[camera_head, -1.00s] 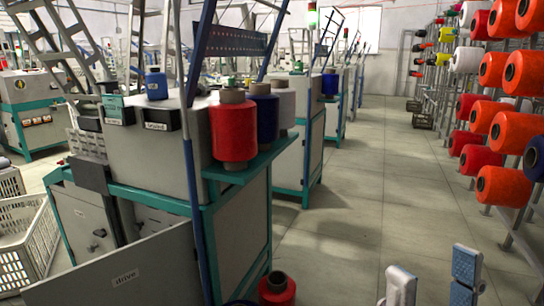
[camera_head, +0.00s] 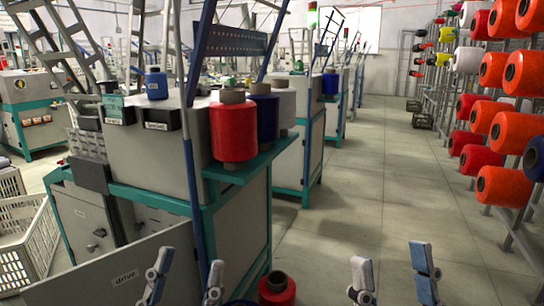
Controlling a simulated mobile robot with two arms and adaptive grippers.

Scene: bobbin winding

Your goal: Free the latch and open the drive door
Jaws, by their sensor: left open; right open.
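The grey drive door (camera_head: 88,285), with a white "drive" label, stands at the lower left, swung out at an angle from the teal-framed grey machine (camera_head: 150,150). A dark gap and part of the cabinet inside (camera_head: 125,220) show behind its top edge. I cannot make out the latch. My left gripper (camera_head: 186,286) is open and empty at the bottom edge, overlapping the door's right part in the picture; contact cannot be told. My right gripper (camera_head: 393,276) is open and empty over the floor, right of the machine.
A red spool (camera_head: 234,132), a blue and a white one stand on the machine's side shelf. Another red spool (camera_head: 277,290) is low by the machine's corner. A white crate (camera_head: 25,240) is on the left. A yarn rack (camera_head: 503,140) stands right. The aisle floor (camera_head: 370,180) is clear.

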